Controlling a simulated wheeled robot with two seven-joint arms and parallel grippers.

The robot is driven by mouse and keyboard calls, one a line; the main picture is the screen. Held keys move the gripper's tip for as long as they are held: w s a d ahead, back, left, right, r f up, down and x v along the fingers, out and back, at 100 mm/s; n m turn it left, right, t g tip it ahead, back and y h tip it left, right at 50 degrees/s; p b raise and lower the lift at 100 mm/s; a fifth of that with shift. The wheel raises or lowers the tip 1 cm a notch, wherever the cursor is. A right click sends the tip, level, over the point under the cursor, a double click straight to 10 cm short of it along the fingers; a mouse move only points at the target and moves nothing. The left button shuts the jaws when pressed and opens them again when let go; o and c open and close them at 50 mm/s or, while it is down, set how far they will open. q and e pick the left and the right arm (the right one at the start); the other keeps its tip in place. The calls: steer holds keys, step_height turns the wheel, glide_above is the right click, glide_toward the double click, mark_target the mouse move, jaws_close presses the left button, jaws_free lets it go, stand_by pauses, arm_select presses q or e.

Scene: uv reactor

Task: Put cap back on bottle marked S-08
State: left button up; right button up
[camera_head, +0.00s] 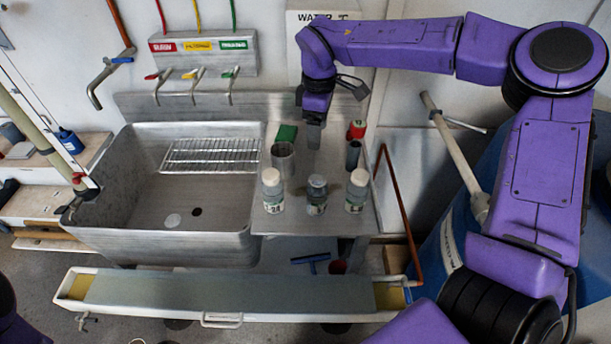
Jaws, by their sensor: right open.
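Three small bottles stand upright in a row on the steel counter beside the sink: a left bottle (273,190) with a white top, a middle bottle (317,195) with a greyer, darker top, and a right bottle (356,191) with a white top. Their labels are too small to read, so I cannot tell which is S-08. I cannot make out a loose cap for certain. My right gripper (314,135) is open and points down, above and behind the middle bottle, apart from it. My left gripper is out of view.
A metal cup (283,160), a green block (287,134), a dark cylinder (353,154) and a red-topped item (356,130) stand behind the bottles. A long trough (230,292) runs in front.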

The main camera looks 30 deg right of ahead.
step_height(320, 180, down, 6)
steer(key=b, duration=0.4)
steer(key=shift+w+r+b, duration=0.1)
steer(key=shift+r+b, duration=0.05)
steer(key=shift+b, duration=0.2)
steer(key=shift+f+p, duration=0.45)
steer(key=shift+f, duration=2.15)
